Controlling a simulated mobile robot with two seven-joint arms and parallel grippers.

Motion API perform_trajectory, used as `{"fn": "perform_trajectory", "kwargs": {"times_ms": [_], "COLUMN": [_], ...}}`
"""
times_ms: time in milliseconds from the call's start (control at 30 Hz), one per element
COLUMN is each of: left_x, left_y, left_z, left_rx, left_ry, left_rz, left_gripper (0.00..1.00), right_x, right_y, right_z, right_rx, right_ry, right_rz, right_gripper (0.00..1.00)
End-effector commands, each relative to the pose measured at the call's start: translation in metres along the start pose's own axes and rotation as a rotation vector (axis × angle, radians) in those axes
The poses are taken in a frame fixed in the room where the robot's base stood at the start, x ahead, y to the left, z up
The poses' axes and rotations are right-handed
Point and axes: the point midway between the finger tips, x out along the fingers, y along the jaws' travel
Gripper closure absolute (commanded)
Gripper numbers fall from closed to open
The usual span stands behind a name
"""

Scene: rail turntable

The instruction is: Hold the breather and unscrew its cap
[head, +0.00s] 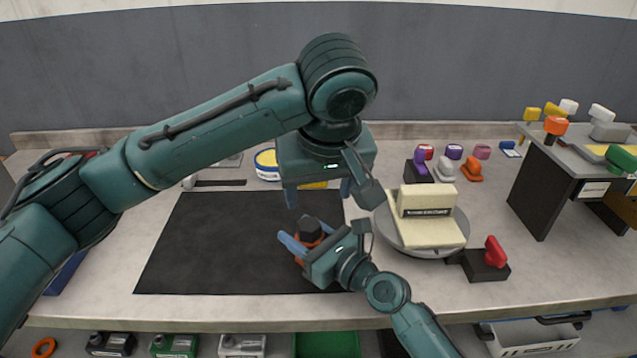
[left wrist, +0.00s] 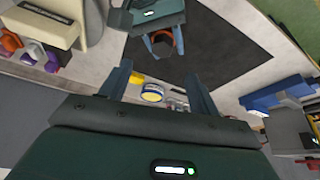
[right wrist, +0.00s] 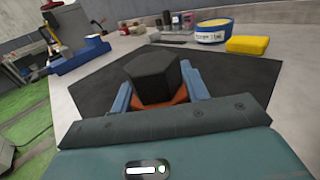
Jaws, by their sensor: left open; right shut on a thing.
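The breather stands on the black mat (head: 190,240). It has an orange-red body (head: 299,260) and a dark hexagonal cap (head: 310,229). My right gripper (head: 292,248) is shut on the orange body, low at the mat. In the right wrist view the dark cap (right wrist: 152,76) sits on top, above the fingers, with the orange body (right wrist: 178,99) between them. My left gripper (head: 318,193) is open and empty, above and behind the breather, fingers pointing down. In the left wrist view the orange body (left wrist: 178,41) shows past the fingers, partly hidden by my right gripper.
A round turntable (head: 455,240) bearing a cream block (head: 428,215) stands right of the mat. A dark block with a red knob (head: 494,252) is beside it. A blue-and-white tub (head: 266,165) and yellow sponge (right wrist: 247,45) stand behind the mat. The mat's left part is clear.

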Motion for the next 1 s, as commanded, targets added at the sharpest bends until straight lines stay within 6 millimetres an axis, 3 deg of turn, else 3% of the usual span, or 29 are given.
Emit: {"fn": "perform_trajectory", "kwargs": {"times_ms": [167,700,1000], "left_x": [0.002,0.093,0.115], "left_y": [-0.002,-0.006,-0.006], "left_z": [-0.003,-0.004,-0.005], "left_rx": [-0.024,-0.025,-0.024], "left_ry": [0.011,0.01,0.011], "left_rz": [-0.042,-0.039,-0.038], "left_gripper": [0.38,0.38,0.38], "right_x": [0.0,0.0,0.0], "right_y": [0.0,0.0,0.0], "right_z": [-0.001,-0.001,-0.001], "right_rx": [0.0,0.0,0.0], "right_ry": [0.002,0.002,0.002], "right_rz": [0.0,0.0,0.0], "right_gripper": [0.96,0.96,0.96]}}
